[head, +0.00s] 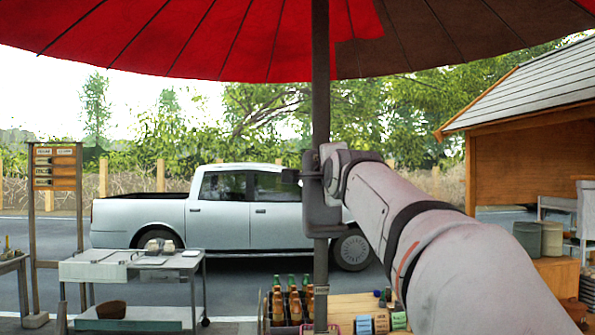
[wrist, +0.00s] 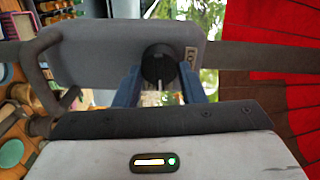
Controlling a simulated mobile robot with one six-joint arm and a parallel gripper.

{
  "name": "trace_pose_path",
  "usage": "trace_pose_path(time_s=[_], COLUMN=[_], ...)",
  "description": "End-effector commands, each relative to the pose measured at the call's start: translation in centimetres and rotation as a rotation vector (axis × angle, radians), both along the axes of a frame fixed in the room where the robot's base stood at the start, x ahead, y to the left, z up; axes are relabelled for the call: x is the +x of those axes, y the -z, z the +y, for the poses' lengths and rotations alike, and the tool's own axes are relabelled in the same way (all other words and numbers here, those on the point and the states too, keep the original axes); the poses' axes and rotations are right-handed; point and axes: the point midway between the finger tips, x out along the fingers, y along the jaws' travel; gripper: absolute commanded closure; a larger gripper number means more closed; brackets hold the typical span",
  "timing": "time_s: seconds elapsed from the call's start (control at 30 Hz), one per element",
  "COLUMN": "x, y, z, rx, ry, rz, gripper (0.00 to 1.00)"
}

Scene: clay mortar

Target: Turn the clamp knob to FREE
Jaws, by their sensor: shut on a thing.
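In the wrist view a round black clamp knob (wrist: 157,64) sits on a grey clamp housing (wrist: 85,55). A pale pointer line on the knob runs toward the bottom of the picture. A small label (wrist: 191,58) is beside the knob on the right; I cannot read it surely. My gripper (wrist: 158,78) has blue fingers on either side of the knob and is shut on it. In the head view the housing (head: 321,212) is on the dark umbrella pole (head: 321,100), and my arm reaches it from the right. The knob and fingers cannot be made out there.
A red umbrella (head: 200,40) spreads overhead. A curved handle (wrist: 45,70) juts from the housing's left end in the wrist view. Below the clamp are a bottle crate (head: 268,312) and small boxes (head: 381,322). A metal cart (head: 95,270) stands left.

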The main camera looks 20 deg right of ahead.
Motion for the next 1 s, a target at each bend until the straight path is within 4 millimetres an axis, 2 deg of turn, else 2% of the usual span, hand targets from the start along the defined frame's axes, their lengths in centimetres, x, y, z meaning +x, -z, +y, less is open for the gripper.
trace_pose_path(time_s=[0.33, 0.83, 0.87, 1.0], x=[-0.02, -0.03, -0.03, -0.03], y=[-0.04, -0.02, -0.02, -0.03], z=[-0.02, -0.03, -0.03, -0.04], rx=[0.118, 0.134, 0.134, 0.133], ry=[0.001, 0.001, 0.001, 0.001], rz=[-0.025, -0.029, -0.029, -0.029], gripper=[0.86, 0.86, 0.62, 0.51])
